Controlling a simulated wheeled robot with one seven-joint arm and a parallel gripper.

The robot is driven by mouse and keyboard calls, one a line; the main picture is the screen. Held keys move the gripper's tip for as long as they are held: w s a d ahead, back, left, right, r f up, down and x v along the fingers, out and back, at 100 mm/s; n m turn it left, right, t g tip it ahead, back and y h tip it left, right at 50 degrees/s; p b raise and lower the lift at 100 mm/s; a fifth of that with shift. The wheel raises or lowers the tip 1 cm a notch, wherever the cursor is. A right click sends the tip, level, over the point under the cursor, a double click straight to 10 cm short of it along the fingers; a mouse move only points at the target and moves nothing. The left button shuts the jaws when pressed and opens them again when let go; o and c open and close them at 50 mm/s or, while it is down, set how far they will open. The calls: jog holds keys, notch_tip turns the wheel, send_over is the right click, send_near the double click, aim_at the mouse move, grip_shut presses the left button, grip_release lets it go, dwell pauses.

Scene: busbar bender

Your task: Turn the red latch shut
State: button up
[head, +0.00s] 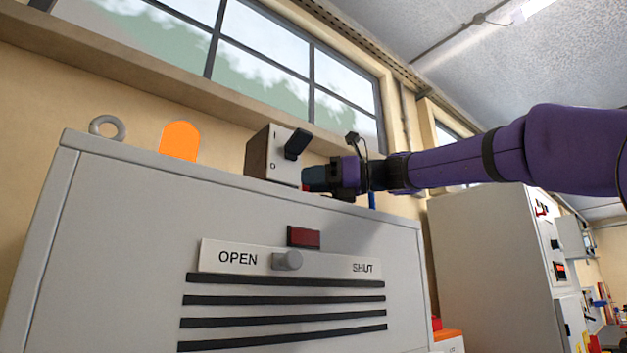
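A dark red block (304,237), which looks like the red latch, sits on the front of the grey cabinet (120,250).
A switch box (284,172) with a black lever stands on the cabinet top, right beside my gripper's tip. An orange dome (179,141) and a lifting ring (107,127) are farther left. Another grey cabinet (485,255) stands at the right. Space before the plate is clear.

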jog(key=shift+o, duration=0.6)
jog(key=v, duration=1.1)
